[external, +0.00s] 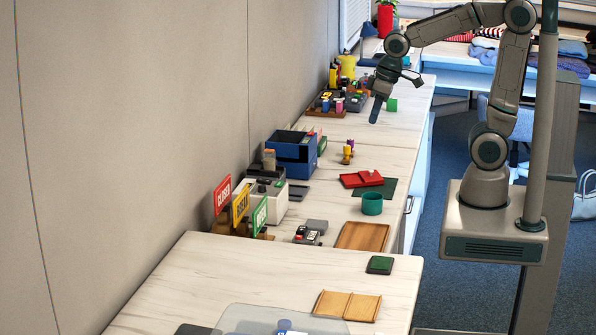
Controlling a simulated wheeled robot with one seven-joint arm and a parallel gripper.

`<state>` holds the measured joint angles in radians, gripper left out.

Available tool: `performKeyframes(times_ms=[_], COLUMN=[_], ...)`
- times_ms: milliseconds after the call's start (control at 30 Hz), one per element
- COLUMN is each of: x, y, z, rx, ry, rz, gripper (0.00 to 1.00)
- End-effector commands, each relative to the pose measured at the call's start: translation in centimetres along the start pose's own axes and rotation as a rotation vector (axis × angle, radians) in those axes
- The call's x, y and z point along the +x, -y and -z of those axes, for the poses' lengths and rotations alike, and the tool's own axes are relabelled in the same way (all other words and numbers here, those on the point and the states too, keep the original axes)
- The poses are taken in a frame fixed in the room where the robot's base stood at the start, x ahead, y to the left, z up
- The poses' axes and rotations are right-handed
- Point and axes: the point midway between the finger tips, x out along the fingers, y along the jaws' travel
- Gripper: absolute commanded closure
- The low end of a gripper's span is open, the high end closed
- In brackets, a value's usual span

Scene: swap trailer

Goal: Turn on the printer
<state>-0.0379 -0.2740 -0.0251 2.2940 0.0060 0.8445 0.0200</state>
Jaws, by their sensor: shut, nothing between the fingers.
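My gripper (375,112) is shut and empty, pointing down above the far part of the long counter. A white box-shaped device with a dark top (270,195) stands against the wall at mid-counter; it may be the printer, but no switch or light can be made out. A blue box with a dark top (294,153) stands just behind it. My gripper is well beyond both, apart from them. A group of small dark items (340,98) stands left of my gripper, too small to identify.
Closed, yellow and green signs (241,206) stand by the wall. A red item (361,179), a teal cup (372,204) and a brown wooden tray (362,236) lie along the counter's right side. A green block (392,105) is beside my gripper. The near counter (210,275) has free room.

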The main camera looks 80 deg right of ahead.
Motion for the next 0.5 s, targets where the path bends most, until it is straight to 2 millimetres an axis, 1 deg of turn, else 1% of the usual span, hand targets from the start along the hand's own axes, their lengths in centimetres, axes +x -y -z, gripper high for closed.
performKeyframes(times_ms=[33,200,267,300,500], x=[0.2,1.4,1.9,2.4,5.1], y=[0.2,0.6,0.7,0.9,1.5], z=[1.7,6.9,8.7,9.9,15.6], rx=[-0.001,0.001,0.001,0.001,-0.001], ry=[0.001,-0.013,-0.017,-0.020,-0.036], rz=[0.002,0.005,0.005,0.004,0.000], gripper=[1.00,1.00,1.00,1.00,1.00])
